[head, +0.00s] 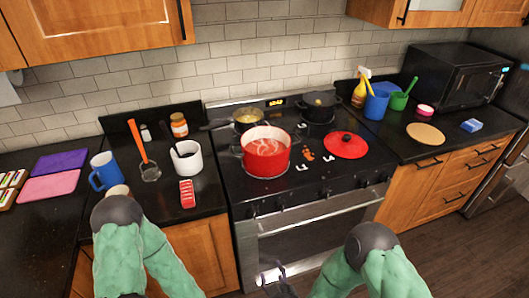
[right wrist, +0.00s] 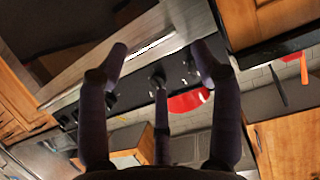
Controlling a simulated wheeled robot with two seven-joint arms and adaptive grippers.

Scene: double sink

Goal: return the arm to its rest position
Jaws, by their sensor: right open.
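My right gripper (head: 275,277) shows as a dark shape low in front of the oven, left of my right forearm. In the right wrist view its dark fingers (right wrist: 160,62) are spread apart with nothing between them. The black stove (head: 305,185) and its oven front stand beyond it. My left arm comes up at the lower left before the counter; its gripper cannot be made out in the head view.
A red pot (head: 266,158) and a red lid (head: 346,145) are on the stove. The floor (head: 450,250) at right is clear.

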